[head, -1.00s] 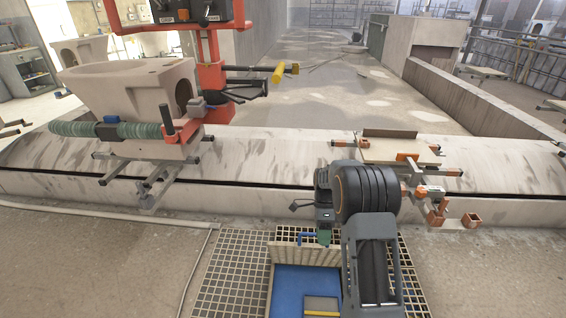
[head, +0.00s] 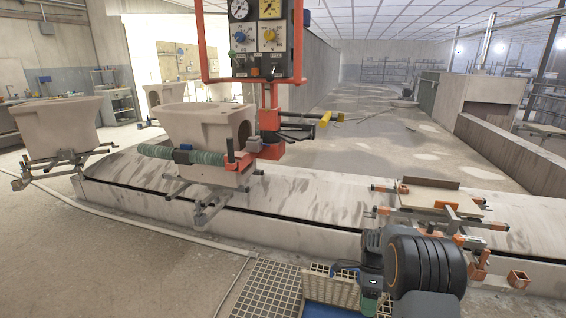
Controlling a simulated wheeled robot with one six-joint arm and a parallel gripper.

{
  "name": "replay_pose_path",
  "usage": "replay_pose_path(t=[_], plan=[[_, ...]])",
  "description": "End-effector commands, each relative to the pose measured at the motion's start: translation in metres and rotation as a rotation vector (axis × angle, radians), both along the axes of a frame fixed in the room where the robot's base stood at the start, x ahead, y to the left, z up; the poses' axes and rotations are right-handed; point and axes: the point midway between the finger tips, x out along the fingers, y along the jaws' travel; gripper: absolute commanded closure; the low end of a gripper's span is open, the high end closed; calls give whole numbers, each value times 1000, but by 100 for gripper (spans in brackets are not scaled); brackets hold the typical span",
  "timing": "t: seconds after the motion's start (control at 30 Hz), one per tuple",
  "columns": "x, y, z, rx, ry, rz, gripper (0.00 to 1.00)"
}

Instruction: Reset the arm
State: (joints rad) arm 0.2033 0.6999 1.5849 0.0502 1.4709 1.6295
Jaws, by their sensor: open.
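My gripper (head: 370,272) is low in the head view, right of centre, at the end of my dark arm. It hangs in front of the carousel's near edge, above the bin with the blue floor. Its jaws are open, and I see nothing held between them. The thick black wrist joint beside it hides part of the view behind. A blue handle-like piece (head: 345,267) shows just left of the gripper; I cannot tell whether they touch.
The pale carousel rim (head: 300,205) runs across in front of me. A beige casting (head: 195,118) with a green hose stands on it, and another casting (head: 55,128) is at far left. A red control post (head: 270,110) rises behind. An empty board carrier (head: 445,197) is close behind my arm.

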Motion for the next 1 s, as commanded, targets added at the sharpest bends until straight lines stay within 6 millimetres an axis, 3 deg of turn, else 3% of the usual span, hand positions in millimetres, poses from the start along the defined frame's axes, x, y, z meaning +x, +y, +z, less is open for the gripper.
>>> replay_pose_path(t=[0.37,0.57,0.77,0.9,1.0], plan=[[-8,18,74,70,-135,201,59],[-21,27,137,125,-255,384,59],[-46,41,226,183,-420,674,59],[-77,54,308,215,-570,998,59],[-100,62,352,218,-658,1238,59]])
